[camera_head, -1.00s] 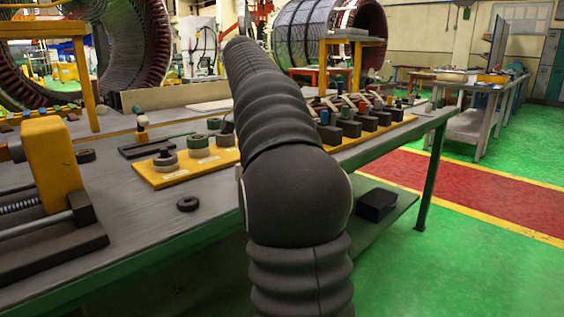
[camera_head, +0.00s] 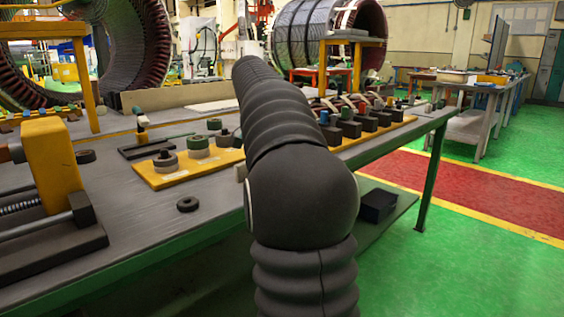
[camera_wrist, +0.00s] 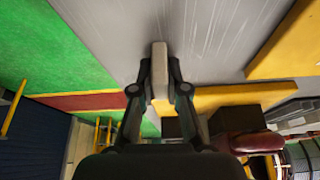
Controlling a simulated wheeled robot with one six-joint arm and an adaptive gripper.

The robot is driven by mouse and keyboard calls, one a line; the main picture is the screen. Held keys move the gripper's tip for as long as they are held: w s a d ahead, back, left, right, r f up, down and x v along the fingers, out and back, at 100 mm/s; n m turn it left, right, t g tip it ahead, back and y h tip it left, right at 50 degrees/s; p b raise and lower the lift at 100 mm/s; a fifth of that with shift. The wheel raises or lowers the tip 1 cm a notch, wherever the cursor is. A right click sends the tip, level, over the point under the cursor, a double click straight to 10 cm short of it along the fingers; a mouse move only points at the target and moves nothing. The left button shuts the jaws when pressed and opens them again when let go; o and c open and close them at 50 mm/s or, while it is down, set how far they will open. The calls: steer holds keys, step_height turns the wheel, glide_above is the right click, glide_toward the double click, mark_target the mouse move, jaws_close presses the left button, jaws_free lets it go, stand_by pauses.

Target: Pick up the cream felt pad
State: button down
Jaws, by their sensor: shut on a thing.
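The cream felt pad (camera_wrist: 160,68) is between the two fingertips of my gripper (camera_wrist: 160,84) in the wrist view. It shows as a narrow, upright, pale grey-beige piece. My gripper is shut on it, with one finger on each side. The grey bench top (camera_wrist: 212,45) lies behind the pad; I cannot tell how far the pad is from it.
On the bench (camera_head: 120,222), a yellow board (camera_head: 190,177) carries several round pieces. A second board (camera_head: 345,140) holds several dark blocks. A black ring (camera_head: 187,204) lies nearer the front edge. A yellow and black fixture (camera_head: 50,165) stands at left. Bare bench lies between.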

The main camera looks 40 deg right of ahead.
step_height(320, 180, up, 8)
steer(key=shift+r, duration=1)
